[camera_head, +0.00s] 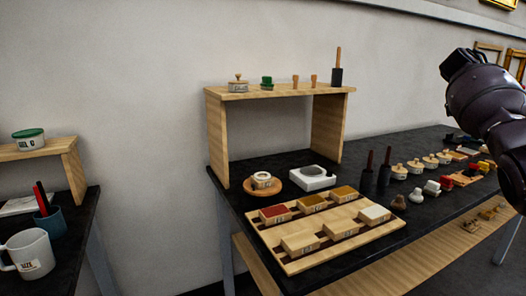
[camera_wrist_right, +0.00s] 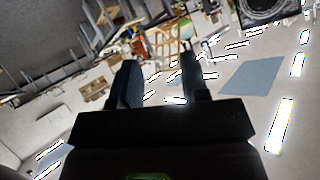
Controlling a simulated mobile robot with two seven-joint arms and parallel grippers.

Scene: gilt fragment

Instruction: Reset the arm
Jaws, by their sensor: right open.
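My right gripper (camera_wrist_right: 160,80) shows in the right wrist view with its two dark fingers apart and nothing between them. Its arm (camera_head: 488,105) comes in at the right edge of the head view, raised above the right part of the black table. The fingers are not visible in the head view. My left gripper is in neither view.
The black table (camera_head: 425,220) holds a wooden tray (camera_head: 293,267) of labelled blocks, a wooden shelf (camera_head: 218,140), a white dish (camera_head: 313,183) and several small jars and stamps. At left, another table bears a mug (camera_head: 32,252) and a blue cup (camera_head: 52,222).

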